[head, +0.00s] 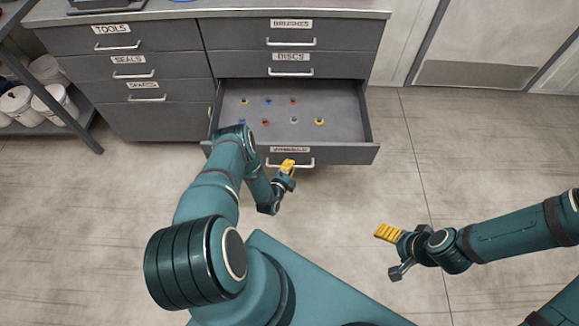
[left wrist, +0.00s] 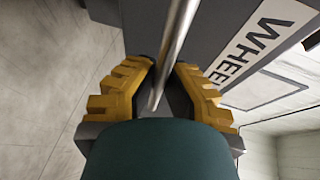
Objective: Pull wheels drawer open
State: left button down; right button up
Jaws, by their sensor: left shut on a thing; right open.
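The wheels drawer (head: 345,153) stands pulled out from the cabinet, third down in its right column. Several small coloured pieces lie spread on its grey floor. Its label (left wrist: 255,45) shows the letters "WHEE" in the left wrist view. My left gripper (head: 288,165) is at the drawer's front, shut on the bar handle (head: 305,162). In the left wrist view the metal handle (left wrist: 178,40) runs between the yellow fingers of the gripper (left wrist: 163,80). My right gripper (head: 394,252) is open and empty, above the floor at the right.
The drawers labelled brushes (head: 345,35) and discs (head: 345,65) above are shut. The tools (head: 75,40), seals (head: 95,67) and third left drawers are shut too. White buckets (head: 50,102) stand on a shelf at the left. The floor (head: 430,150) right of the drawer is clear.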

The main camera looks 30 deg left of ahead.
pick_arm(q)
jog(key=shift+d, duration=0.15)
jog(key=c, duration=1)
grip_release()
jog(key=shift+s, duration=0.1)
jog(key=v, duration=1.1)
jog(key=shift+s+r, duration=0.1)
jog(key=shift+s, duration=0.25)
